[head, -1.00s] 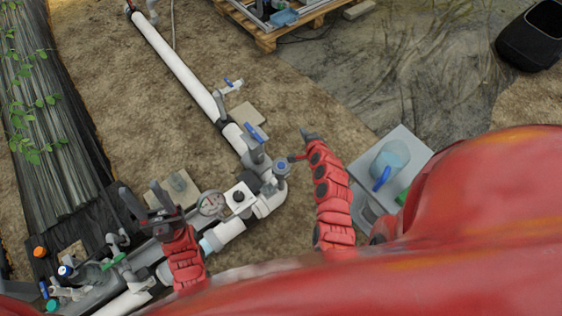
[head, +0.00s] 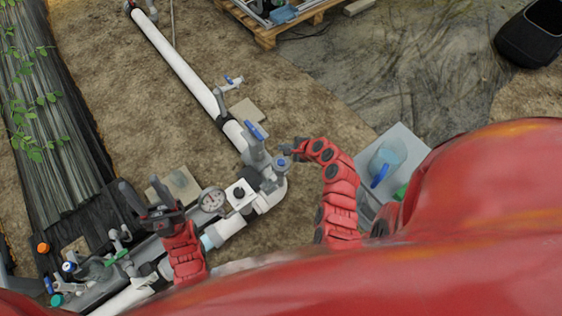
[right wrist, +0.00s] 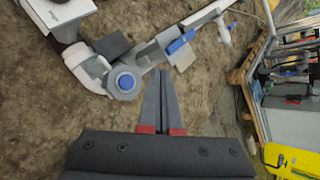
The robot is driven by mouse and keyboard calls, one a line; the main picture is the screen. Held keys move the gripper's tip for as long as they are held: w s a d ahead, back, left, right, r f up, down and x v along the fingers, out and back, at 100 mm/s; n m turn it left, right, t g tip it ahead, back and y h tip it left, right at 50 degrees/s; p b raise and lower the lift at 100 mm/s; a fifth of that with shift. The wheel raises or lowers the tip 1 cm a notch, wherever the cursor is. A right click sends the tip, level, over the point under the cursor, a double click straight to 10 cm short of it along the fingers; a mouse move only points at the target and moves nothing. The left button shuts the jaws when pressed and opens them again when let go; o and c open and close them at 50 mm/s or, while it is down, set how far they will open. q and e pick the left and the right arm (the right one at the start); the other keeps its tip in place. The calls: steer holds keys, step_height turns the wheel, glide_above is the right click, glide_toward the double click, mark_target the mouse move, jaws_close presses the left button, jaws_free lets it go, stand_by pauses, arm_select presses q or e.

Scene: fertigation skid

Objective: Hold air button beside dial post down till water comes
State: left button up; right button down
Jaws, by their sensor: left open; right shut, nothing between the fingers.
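The blue round button (head: 282,162) sits on a grey collar at the bend of the white pipe. It also shows in the right wrist view (right wrist: 125,82). A round dial gauge (head: 211,200) stands to its left, past a white box with a black knob (head: 239,193). My right gripper (head: 289,149) is shut and empty, with its tips close to the button in the head view. In the right wrist view its fingers (right wrist: 163,75) lie to the right of the button, apart from it in the picture. My left gripper (head: 146,200) is open and empty, left of the gauge.
A blue-handled valve (head: 256,131) stands just behind the button. Small valves and orange, blue and green caps crowd the lower left. Bare soil lies behind the pipe.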

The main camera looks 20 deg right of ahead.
step_height(320, 180, down, 7)
steer(key=b, duration=0.6)
steer(key=shift+r+b, duration=0.15)
steer(key=shift+b, duration=0.15)
steer(key=shift+f, duration=0.9)
steer(key=shift+f, duration=0.1)
stand_by(0.6)
steer(key=shift+f+b, duration=0.3)
steer(key=shift+f, duration=0.4)
stand_by(1.8)
steer(key=shift+r, duration=0.1)
stand_by(2.0)
steer(key=shift+r+p, duration=0.75)
steer(key=shift+p, duration=0.05)
